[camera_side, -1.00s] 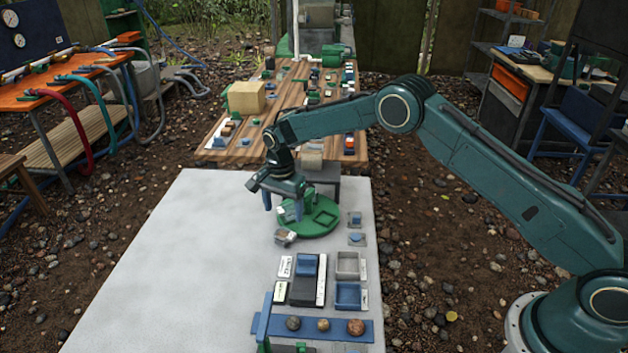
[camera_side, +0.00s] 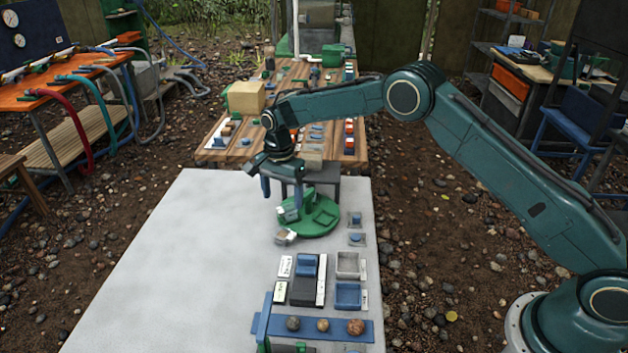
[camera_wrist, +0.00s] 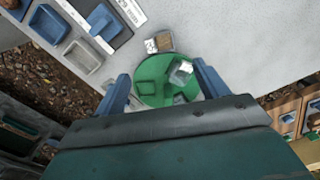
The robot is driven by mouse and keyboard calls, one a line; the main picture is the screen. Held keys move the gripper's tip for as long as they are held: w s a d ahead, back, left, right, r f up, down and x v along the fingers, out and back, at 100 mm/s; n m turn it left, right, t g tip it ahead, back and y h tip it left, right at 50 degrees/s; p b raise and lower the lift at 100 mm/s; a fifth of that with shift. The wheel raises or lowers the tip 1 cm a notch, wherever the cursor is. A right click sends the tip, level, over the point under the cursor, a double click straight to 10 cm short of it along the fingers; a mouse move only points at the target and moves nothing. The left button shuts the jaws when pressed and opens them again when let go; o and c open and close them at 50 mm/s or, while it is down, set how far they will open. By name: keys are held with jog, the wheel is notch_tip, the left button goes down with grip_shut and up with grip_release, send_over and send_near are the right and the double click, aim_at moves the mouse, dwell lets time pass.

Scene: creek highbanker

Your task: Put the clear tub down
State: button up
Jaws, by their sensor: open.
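A round green turntable (camera_side: 318,229) with square recesses sits on the pale table. In the wrist view, a small clear tub (camera_wrist: 181,72) is at the right part of the green disc (camera_wrist: 150,90), within the span of my fingers. It looks tilted, and I cannot tell how it is seated. My gripper (camera_side: 282,192) is open and empty above the left part of the disc, pointing down. Its two blue fingers (camera_wrist: 162,90) also show in the wrist view, apart from the tub.
Nearer are blue and grey trays (camera_side: 348,295), a dark holder (camera_side: 306,285) and a blue bar (camera_side: 268,325) with several round stones. The left of the pale table (camera_side: 170,270) is clear.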

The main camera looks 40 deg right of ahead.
jog(key=s+d+r+n+t, duration=0.1)
jog(key=s+d+r+n, duration=0.2)
jog(key=s+r, duration=0.7)
jog(key=s+d+r+n+t, duration=0.2)
jog(key=s+d+r+n, duration=0.35)
jog(key=r, duration=0.95)
jog(key=s+d+n+t, duration=0.1)
jog(key=s+n, duration=0.4)
jog(key=s, duration=2.2)
jog(key=shift+s+d+f+t, duration=0.2)
jog(key=shift+d+t, duration=0.2)
jog(key=shift+t, duration=0.4)
